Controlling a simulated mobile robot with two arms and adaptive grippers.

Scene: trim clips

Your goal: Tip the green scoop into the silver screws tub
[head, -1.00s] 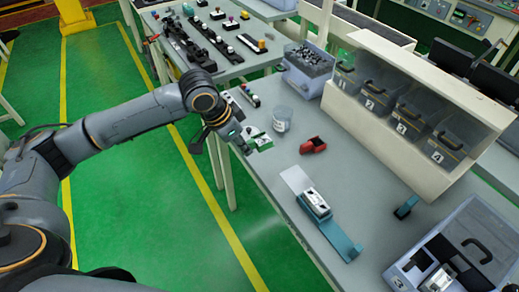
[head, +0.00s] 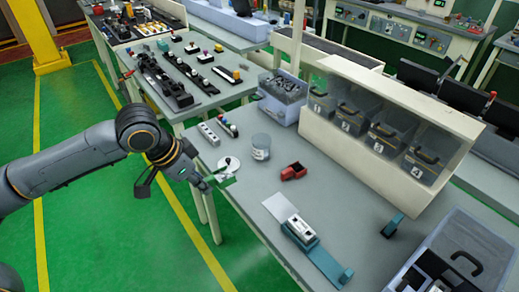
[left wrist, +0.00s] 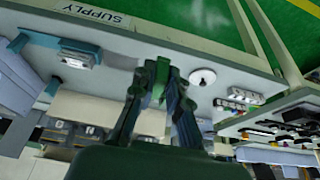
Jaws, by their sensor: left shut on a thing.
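My left gripper (head: 203,181) is at the near left edge of the workbench, shut on the green scoop (head: 224,181). The scoop shows as a thin green shape beside a white disc. In the left wrist view the green scoop (left wrist: 159,80) is between the dark fingers (left wrist: 155,100). A small clear tub with a pale label (head: 260,147) stands upright on the bench, to the right of the scoop and apart from it. I cannot read its label or tell its contents, so I cannot confirm it is the silver screws tub. My right gripper is not in view.
The white disc (head: 228,167) lies just beyond the scoop; it also shows in the left wrist view (left wrist: 202,77). A red scoop-like container (head: 293,172) lies right of the clear tub. A grey bin of parts (head: 282,108) and a rack of numbered bins (head: 345,112) stand behind.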

